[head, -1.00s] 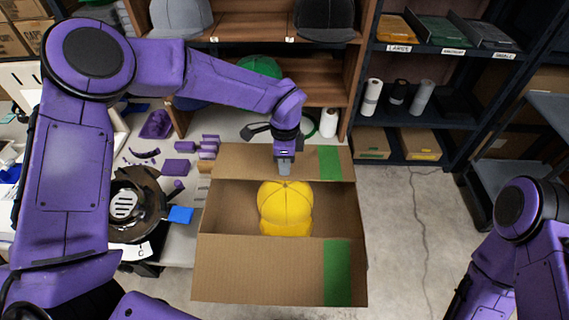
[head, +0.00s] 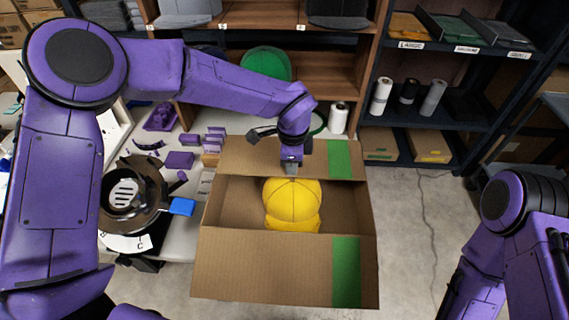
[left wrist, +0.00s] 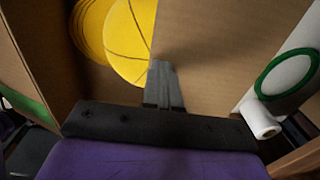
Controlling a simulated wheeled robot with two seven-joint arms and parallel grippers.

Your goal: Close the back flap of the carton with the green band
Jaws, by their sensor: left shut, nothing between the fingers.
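The open carton (head: 215,218) stands in the middle of the head view with a yellow cap (head: 292,203) inside. Its back flap (head: 250,157) is raised and leans away from the opening, with a green band (head: 341,160) near its right end. The front flap (head: 265,265) hangs outward, also with a green band. My left gripper (head: 291,168) is shut and empty, at the back flap's middle. In the left wrist view its fingers (left wrist: 163,85) lie against or just over the flap's cardboard (left wrist: 215,60); contact is unclear. My right gripper is out of view; only its arm shows.
A wooden shelf with caps stands behind the carton. A dark shelf (head: 440,115) with rolls and boxes is at the back right. Bare floor (head: 410,230) lies right of the carton.

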